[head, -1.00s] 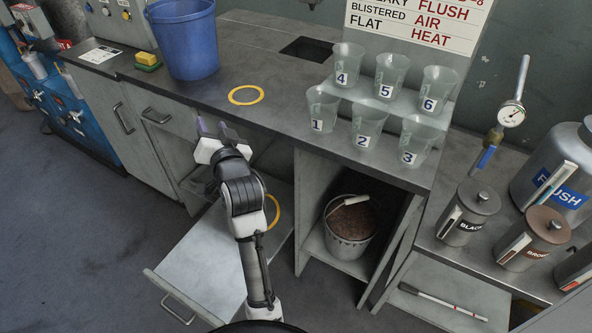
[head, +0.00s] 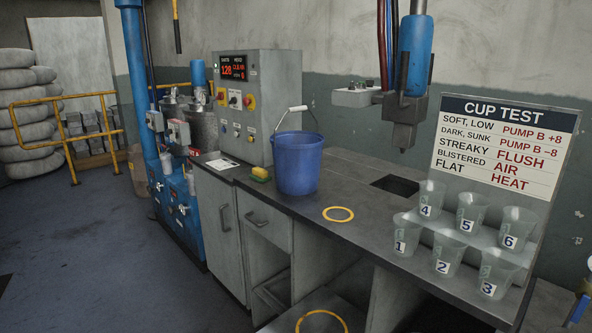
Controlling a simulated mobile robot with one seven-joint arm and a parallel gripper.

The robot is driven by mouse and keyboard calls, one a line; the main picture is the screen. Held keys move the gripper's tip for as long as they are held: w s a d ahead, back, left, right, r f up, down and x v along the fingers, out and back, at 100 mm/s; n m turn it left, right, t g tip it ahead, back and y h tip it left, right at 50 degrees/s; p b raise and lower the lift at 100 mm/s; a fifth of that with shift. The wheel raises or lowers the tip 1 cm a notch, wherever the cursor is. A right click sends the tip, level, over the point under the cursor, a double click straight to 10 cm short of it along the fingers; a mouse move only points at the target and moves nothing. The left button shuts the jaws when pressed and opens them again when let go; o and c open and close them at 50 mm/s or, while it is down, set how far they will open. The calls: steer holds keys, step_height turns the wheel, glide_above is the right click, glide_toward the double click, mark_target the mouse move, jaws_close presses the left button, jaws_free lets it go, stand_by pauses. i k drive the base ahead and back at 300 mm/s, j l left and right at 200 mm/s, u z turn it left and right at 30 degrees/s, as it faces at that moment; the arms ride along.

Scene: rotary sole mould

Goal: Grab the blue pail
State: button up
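The blue pail (head: 297,165) stands upright on the dark grey worktop, left of the yellow ring on that top. Its wire handle with a white grip is raised above the rim. The inside of the pail is hidden from this angle. My gripper and arm do not show in the head view now.
A yellow ring (head: 338,214) marks the worktop. A square opening (head: 396,185) and several numbered clear cups (head: 467,212) are to the right. Below is another yellow ring (head: 321,321).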

mark_target(297, 154)
steer(key=k, duration=0.8)
steer(key=k+z, duration=0.15)
steer(key=z, duration=0.35)
steer(key=k+z, duration=0.1)
steer(key=z, duration=0.75)
steer(key=j+z, duration=0.15)
steer(key=z, duration=0.2)
steer(key=j+z, duration=0.1)
steer(key=z, duration=0.2)
steer(key=j, duration=2.6)
steer(key=k+j, duration=0.1)
steer(key=j, duration=2.5)
